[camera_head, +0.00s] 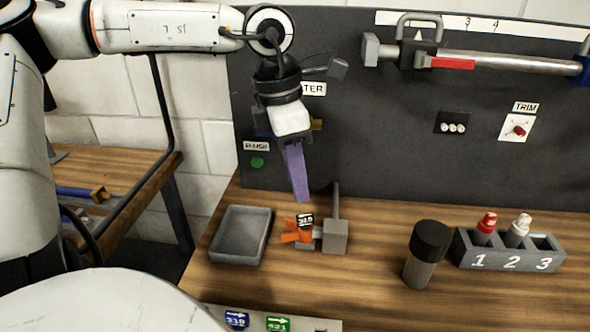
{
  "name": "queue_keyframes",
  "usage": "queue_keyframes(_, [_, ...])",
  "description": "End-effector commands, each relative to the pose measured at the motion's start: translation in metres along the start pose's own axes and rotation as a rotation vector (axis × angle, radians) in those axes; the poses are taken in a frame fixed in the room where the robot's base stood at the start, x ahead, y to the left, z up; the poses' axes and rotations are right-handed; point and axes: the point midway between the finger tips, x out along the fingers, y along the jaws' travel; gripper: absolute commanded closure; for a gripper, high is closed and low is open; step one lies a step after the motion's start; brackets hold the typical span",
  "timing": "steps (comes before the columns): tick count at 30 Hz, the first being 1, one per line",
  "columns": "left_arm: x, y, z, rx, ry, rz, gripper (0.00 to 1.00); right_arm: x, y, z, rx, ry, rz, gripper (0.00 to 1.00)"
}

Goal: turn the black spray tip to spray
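The black spray tip (305,219) carries a white number that looks like 215. It sits in an orange guard (292,234) on a small grey fixture (335,238) with an upright post, on the wooden bench. Which way the tip points is too small to tell. My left gripper (301,198) hangs down just above and behind the tip in the picture, apart from it. Its purple fingers show as one narrow strip, so I cannot tell the gap between them. Nothing is seen held. My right gripper is not in view.
A grey tray (241,236) stands left of the fixture. A black-capped cylinder (428,254) and a numbered rack (510,252) with red and white bottles stand right. Blue (237,319) and green (277,323) tips lie at the front edge. A dark panel (395,130) rises behind.

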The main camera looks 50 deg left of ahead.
Motion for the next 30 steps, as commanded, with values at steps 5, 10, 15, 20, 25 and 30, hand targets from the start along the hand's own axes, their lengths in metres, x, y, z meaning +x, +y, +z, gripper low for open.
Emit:
queue_keyframes(5, [0.026,0.000,-0.001,0.000,0.001,0.000,0.73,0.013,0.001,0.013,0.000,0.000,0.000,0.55])
queue_keyframes(10, [0.048,0.000,-0.001,0.001,0.000,0.001,0.73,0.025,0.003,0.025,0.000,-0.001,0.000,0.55])
queue_keyframes(15, [0.068,0.001,-0.001,0.001,0.001,0.002,0.73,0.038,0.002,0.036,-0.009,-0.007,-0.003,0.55])
queue_keyframes(20, [0.077,0.000,0.000,0.002,0.000,0.001,0.73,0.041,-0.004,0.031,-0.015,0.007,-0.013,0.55])
queue_keyframes(25, [0.078,0.000,0.000,0.002,0.000,0.000,0.73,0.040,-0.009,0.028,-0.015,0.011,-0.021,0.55])
queue_keyframes(30, [0.077,0.000,0.000,0.002,0.000,0.000,0.73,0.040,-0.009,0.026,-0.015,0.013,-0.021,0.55])
